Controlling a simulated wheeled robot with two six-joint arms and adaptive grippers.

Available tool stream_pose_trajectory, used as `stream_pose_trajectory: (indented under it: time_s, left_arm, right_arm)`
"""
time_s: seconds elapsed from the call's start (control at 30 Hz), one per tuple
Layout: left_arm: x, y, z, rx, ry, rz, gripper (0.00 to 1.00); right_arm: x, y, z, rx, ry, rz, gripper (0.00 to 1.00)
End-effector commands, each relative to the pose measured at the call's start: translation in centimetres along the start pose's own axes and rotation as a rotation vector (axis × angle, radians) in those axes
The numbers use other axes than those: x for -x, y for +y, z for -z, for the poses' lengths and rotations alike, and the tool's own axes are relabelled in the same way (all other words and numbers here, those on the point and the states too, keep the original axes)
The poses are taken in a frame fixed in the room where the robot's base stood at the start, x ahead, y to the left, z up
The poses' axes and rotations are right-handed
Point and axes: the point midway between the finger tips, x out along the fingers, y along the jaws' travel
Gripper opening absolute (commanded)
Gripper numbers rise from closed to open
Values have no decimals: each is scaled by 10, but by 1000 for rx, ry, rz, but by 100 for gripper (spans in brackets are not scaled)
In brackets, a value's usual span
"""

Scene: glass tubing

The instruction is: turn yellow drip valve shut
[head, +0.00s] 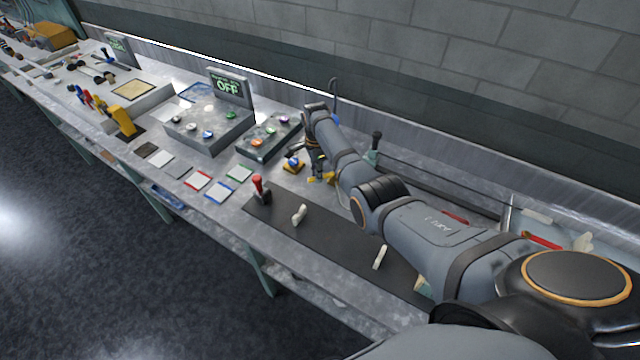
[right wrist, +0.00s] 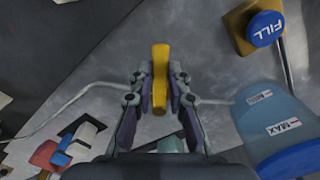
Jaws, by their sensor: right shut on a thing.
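The yellow drip valve's handle (right wrist: 160,62) stands between the fingertips of my right gripper (right wrist: 160,85) in the right wrist view. It is a narrow upright bar as seen there, and the fingers press on it from both sides. The valve's body below the handle is hidden by the gripper. In the head view my right gripper (head: 317,163) reaches down to the bench behind the dark mat, with a bit of yellow at its tips. My left gripper is not in view.
A blue FILL button (right wrist: 264,28) on a yellow base and a clear blue vessel (right wrist: 278,122) marked MAX are to the right in the wrist view. A grey OFF panel box (head: 208,128) and a red-handled lever (head: 259,188) stand nearby on the bench.

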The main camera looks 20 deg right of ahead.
Motion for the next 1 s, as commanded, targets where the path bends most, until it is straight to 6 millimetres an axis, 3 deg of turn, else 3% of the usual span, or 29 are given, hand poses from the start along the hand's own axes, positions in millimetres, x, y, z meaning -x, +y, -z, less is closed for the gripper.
stream_pose_trajectory:
  time_s: [0.6,1.0]
  left_arm:
    - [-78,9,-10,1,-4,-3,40]
    - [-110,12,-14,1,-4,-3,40]
  right_arm:
    - [-4,-36,8,-573,-5,7,0]
    - [-1,-45,16,-829,-5,7,0]
